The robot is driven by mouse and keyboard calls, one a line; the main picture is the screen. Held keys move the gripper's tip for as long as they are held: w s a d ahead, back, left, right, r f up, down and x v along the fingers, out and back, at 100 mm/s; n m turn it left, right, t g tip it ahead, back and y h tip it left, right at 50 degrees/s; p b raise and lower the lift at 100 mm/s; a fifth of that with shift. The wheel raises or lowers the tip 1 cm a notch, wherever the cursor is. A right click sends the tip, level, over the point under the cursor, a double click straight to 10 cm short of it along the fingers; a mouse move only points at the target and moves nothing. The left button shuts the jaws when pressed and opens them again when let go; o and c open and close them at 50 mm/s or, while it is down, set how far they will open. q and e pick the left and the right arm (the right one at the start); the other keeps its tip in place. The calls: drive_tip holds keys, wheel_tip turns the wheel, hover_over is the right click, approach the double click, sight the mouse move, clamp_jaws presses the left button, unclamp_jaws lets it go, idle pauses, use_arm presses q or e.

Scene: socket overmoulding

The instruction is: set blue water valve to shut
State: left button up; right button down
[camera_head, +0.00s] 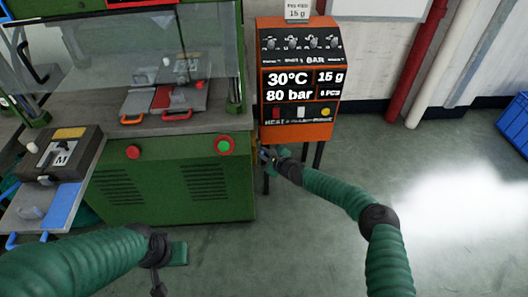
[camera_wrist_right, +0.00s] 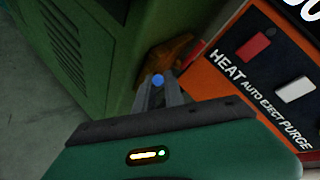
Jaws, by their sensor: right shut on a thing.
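The blue water valve shows in the right wrist view as a small blue round piece (camera_wrist_right: 157,80) between my fingertips, in front of a brass-orange fitting (camera_wrist_right: 165,62). My right gripper (camera_wrist_right: 165,92) is shut on it; the fingers hide most of the valve, so its setting cannot be read. In the head view my right gripper (camera_head: 267,155) is at the gap between the green machine (camera_head: 200,180) and the orange control box (camera_head: 290,131). My left gripper (camera_head: 158,284) hangs low in front of the green machine, away from the valve; its fingers are unclear.
The control box carries labelled buttons and a display reading 30°C and 80 bar. Red and white pipes (camera_head: 416,60) and a blue crate (camera_head: 515,125) stand at right.

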drive_tip(key=shift+f, duration=0.15)
drive_tip(key=c, duration=1.4)
unclamp_jaws()
drive_tip(key=shift+c, duration=0.2)
drive_tip(key=p+v, duration=0.4)
drive_tip(key=v, duration=1.2)
drive_tip(key=shift+s, duration=0.35)
